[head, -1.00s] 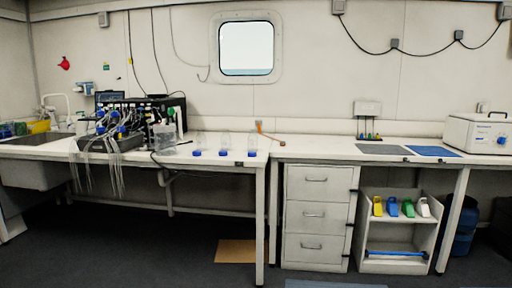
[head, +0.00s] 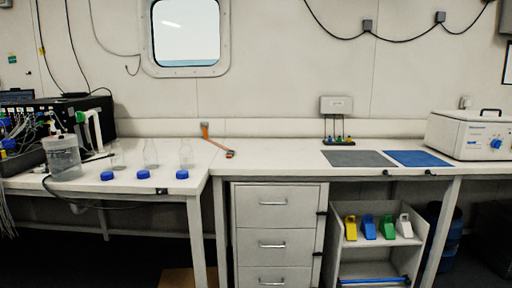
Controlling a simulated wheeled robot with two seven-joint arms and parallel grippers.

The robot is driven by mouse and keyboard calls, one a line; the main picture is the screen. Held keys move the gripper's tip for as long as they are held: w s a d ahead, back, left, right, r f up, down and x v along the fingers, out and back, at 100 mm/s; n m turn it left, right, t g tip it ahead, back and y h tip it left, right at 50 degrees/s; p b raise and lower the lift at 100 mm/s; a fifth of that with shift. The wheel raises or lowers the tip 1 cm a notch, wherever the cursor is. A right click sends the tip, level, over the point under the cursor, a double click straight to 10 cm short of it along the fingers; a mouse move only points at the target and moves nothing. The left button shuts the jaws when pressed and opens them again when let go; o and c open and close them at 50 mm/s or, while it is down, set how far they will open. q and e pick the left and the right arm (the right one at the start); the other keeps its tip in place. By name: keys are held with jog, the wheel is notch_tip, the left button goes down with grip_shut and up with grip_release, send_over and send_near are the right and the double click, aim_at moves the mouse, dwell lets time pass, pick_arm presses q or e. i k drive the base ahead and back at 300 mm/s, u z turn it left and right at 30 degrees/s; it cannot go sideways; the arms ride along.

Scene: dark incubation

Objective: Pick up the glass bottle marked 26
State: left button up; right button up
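Three clear glass bottles stand on the left white bench: a left one (head: 118,157), a middle one (head: 150,154) and a right one (head: 187,155). A blue cap lies on the bench in front of each: the left cap (head: 107,176), the middle cap (head: 143,174) and the right cap (head: 182,174). The bottles look uncapped and empty. Their markings are too small to read, so I cannot tell which is 26. Neither of my grippers is in view.
A clear container (head: 63,158) and a black apparatus with tubing (head: 28,125) stand left of the bottles. An orange-headed tool (head: 217,141) lies to their right. A grey mat (head: 358,159), a blue mat (head: 417,158) and a white box device (head: 470,135) are on the right bench.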

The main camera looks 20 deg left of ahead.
aim_at(186, 151)
jog(key=u, duration=0.3)
jog(key=i, duration=1.35)
jog(key=u, duration=0.9)
